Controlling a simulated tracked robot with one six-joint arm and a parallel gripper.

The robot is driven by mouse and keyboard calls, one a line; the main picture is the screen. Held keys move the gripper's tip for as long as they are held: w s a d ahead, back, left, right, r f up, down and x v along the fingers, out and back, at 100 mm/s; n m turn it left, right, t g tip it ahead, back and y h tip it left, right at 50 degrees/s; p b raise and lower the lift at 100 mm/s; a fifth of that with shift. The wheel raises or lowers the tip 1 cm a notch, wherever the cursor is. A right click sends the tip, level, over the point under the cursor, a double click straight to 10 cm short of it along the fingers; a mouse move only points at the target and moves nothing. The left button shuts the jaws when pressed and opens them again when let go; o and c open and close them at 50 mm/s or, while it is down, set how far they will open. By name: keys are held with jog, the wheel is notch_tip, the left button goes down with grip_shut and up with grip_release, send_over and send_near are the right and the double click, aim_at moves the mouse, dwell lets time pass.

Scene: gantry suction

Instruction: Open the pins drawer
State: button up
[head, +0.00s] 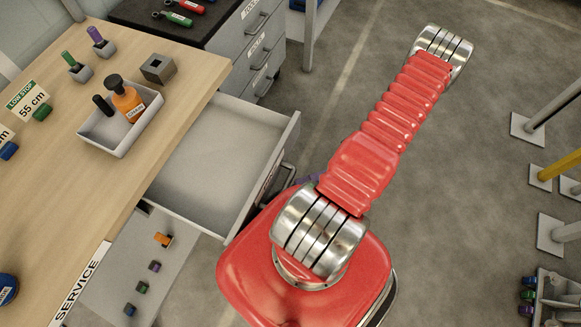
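A grey drawer (215,165) under the wooden workbench stands pulled out, and its inside looks empty. Its front carries a dark handle, partly hidden behind my red arm, and I cannot read its label. Lower down, a grey surface (115,272) holds several small coloured pins, among them an orange one (162,240) and a purple one (154,266). I cannot tell whether this surface is a drawer or a shelf. My arm reaches up and right over the floor, past the drawer front. My gripper does not show.
The workbench (150,55) bears a white tray (118,145) with an orange bottle, small holders and a low-stop sign (24,97). A dark-topped cabinet (235,40) with closed drawers stands behind. Posts on floor plates (527,128) stand at the right. The middle floor is clear.

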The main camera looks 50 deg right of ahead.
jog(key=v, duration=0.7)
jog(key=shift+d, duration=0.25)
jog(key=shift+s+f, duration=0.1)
